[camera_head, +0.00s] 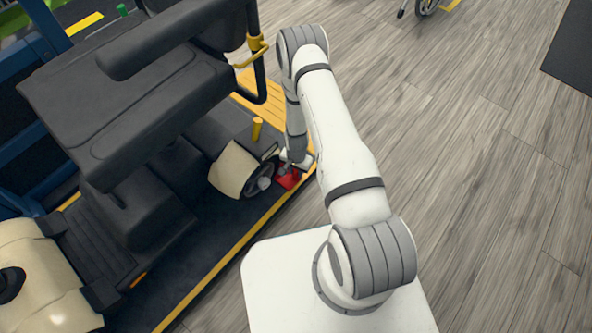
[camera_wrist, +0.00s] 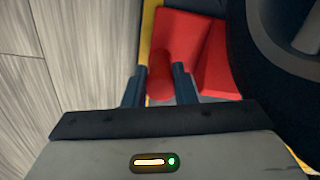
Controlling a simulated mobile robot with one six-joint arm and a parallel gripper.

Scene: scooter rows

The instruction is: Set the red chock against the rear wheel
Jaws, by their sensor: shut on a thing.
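The red chock (camera_head: 289,178) is on the dark mat beside the scooter's rear wheel (camera_head: 261,181), under a cream fender (camera_head: 232,169). My gripper (camera_head: 293,164) reaches down to the chock. In the wrist view, my gripper (camera_wrist: 160,84) is shut on a round red handle in front of the red chock (camera_wrist: 185,30). The dark tyre (camera_wrist: 262,75) is close to the right of the chock there. I cannot tell whether chock and tyre touch. My gripper's fingertips are small and partly hidden in the head view.
The scooter's dark seat (camera_head: 120,100) and a cream front body (camera_head: 45,270) fill the left. A yellow edge line (camera_head: 240,243) borders the dark mat. Yellow post (camera_head: 257,129) stands near the wheel.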

